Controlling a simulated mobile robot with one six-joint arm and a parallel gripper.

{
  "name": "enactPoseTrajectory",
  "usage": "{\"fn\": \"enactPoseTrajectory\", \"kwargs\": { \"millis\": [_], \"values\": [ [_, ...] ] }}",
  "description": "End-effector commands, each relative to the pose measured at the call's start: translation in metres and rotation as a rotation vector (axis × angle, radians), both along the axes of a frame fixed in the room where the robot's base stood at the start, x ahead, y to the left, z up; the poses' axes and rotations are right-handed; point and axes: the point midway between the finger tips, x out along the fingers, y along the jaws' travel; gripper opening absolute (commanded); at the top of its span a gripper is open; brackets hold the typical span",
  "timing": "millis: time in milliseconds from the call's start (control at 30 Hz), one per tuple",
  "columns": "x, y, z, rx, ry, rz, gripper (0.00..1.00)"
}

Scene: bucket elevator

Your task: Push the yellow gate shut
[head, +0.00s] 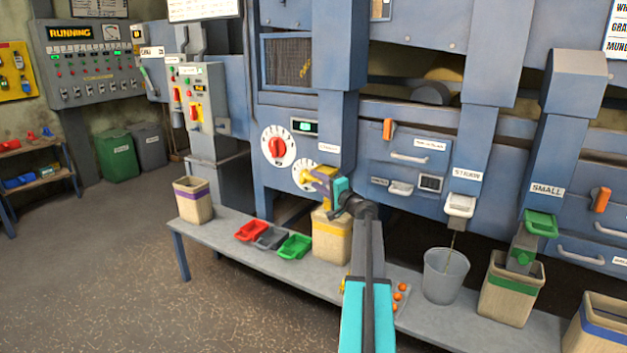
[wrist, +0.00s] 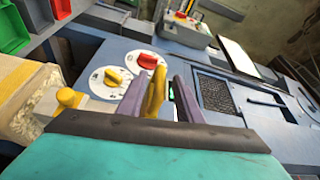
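The yellow gate (head: 326,172) is at the lower end of a blue chute, above a bin with a yellow band. My gripper (head: 318,182) is right at it, reaching in from the right, and hides part of it. In the wrist view an upright yellow piece (wrist: 155,92) of the gate stands between the two purple-grey fingers of my gripper (wrist: 162,98). The fingers are apart; the piece looks close to the left finger, with a narrow gap toward the right one. I cannot tell whether either finger touches it.
The yellow-banded bin (head: 333,242) stands below on a grey bench (head: 225,238). Red, grey and green trays (head: 294,246) lie left of it. A grey bucket (head: 445,277) stands to the right. White dials (head: 278,146) are on the machine panel behind.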

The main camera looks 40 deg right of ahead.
Motion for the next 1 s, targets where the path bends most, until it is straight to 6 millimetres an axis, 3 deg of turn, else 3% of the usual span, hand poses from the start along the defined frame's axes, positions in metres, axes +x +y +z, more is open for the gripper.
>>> {"fn": "enactPoseTrajectory", "kwargs": {
  "millis": [233, 633, 833, 1000],
  "values": [
    [0.020, -0.003, 0.001, 0.000, 0.000, 0.000, 0.33],
    [0.023, -0.003, 0.002, 0.000, 0.000, 0.000, 0.33],
    [0.024, -0.002, 0.002, 0.000, -0.001, 0.001, 0.00],
    [0.024, -0.002, 0.002, 0.000, -0.001, 0.002, 0.00]
  ]
}}
